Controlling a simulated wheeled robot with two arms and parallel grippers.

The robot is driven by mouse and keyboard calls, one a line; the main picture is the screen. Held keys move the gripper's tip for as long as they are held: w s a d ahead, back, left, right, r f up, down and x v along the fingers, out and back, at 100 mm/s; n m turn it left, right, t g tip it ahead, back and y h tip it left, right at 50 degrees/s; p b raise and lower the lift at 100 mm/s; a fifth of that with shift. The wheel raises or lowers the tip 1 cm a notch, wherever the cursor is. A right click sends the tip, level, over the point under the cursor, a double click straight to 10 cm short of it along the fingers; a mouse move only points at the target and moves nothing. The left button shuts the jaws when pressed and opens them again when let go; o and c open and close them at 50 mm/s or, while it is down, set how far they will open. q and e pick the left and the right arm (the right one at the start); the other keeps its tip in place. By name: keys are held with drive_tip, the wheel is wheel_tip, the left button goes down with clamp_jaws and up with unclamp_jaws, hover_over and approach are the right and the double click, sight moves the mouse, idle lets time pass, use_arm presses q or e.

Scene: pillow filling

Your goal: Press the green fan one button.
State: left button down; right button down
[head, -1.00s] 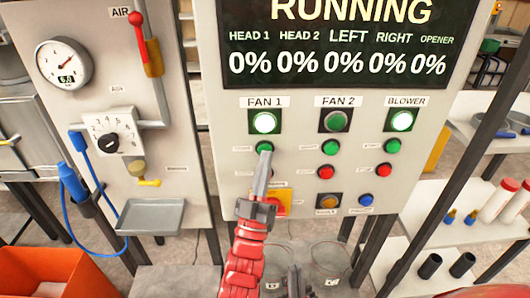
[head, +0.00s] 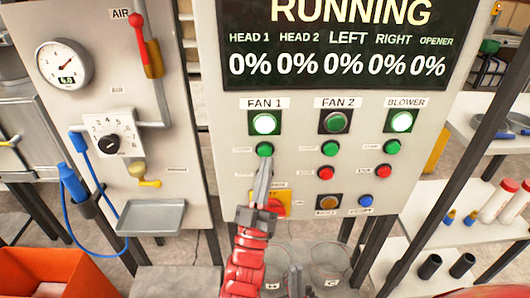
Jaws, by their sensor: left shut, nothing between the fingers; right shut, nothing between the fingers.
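The green fan one button (head: 265,149) is on the pale control panel (head: 228,180), under the FAN 1 label and its lit green lamp (head: 265,123). My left gripper (head: 267,163) is shut and empty, its tips pointing up just below the button in the picture. The button's face is in clear view, and a small gap shows between it and the tips. The gripper covers the place below it in the fan one column. My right gripper (head: 296,276) is low at the bottom edge, shut and empty, only partly in view.
The fan two green button (head: 329,148) and blower green button (head: 392,147) are to the right, with red buttons below. The blower lamp (head: 401,121) is lit; the fan two lamp (head: 336,122) is dark. A red-yellow switch (head: 283,201) is partly behind my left gripper.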

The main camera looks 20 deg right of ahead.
use_arm(q)
drive_tip(key=s, duration=0.2)
drive_tip(key=s+a, duration=0.1)
drive_tip(key=s, duration=0.1)
drive_tip(key=shift+s+a+p, duration=0.2)
drive_tip(key=shift+s+p, duration=0.15)
drive_tip(key=shift+s, duration=0.05)
idle(0.7)
